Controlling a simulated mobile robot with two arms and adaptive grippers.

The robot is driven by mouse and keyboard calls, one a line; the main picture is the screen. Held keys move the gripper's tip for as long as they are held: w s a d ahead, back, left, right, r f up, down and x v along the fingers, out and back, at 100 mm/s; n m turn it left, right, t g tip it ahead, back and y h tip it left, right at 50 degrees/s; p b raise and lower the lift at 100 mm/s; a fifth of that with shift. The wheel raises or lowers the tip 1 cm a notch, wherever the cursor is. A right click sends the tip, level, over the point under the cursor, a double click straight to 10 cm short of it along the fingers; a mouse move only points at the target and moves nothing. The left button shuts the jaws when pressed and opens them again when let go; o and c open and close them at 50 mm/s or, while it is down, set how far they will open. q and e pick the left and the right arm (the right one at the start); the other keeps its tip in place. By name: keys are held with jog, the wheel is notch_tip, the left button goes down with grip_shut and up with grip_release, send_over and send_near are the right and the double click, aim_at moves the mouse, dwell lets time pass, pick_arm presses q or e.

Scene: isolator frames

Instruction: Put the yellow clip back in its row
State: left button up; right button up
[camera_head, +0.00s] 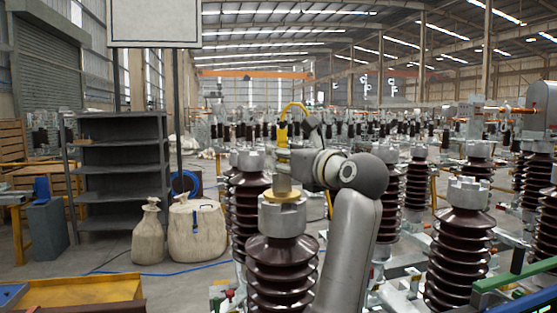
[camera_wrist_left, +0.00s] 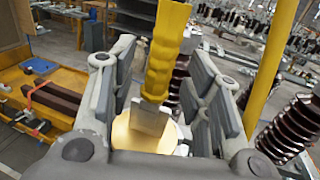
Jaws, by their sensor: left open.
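The yellow clip (camera_wrist_left: 166,50) shows in the left wrist view as an upright yellow handle with a flat grey lower end over a brass-coloured disc (camera_wrist_left: 135,137). Whether that end touches the disc, I cannot tell. My left gripper (camera_wrist_left: 158,80) is open, with one finger on each side of the handle and gaps beside it. In the head view, yellow parts of the clip (camera_head: 282,134) show above my left gripper (camera_head: 285,163), which partly hides it. The disc (camera_head: 270,198) there tops a brown ribbed insulator. My right gripper is not in view.
Brown ribbed insulators with grey caps stand close on the right, one nearby (camera_head: 462,245). A grey shelf (camera_head: 122,170) and two sacks (camera_head: 197,230) stand to the left. A yellow tray (camera_head: 90,292) is at the lower left.

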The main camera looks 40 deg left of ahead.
pick_arm(q)
jog(key=shift+w+a+f, duration=0.25)
jog(key=shift+w+a, duration=0.15)
jog(key=shift+a, duration=0.2)
jog(key=shift+w+a+f, duration=0.25)
jog(key=shift+w+a, duration=0.1)
jog(key=shift+a, duration=0.2)
jog(key=shift+s+r, duration=0.1)
jog(key=shift+s, duration=0.05)
jog(key=shift+s+d+r, duration=0.45)
jog(key=shift+s+d, duration=0.1)
jog(key=shift+d, duration=0.15)
jog(key=c, duration=0.4)
jog(key=shift+d, duration=0.1)
jog(key=shift+c, duration=1.4)
jog(key=shift+w+a+f, duration=0.2)
jog(key=shift+a, duration=0.05)
grip_shut()
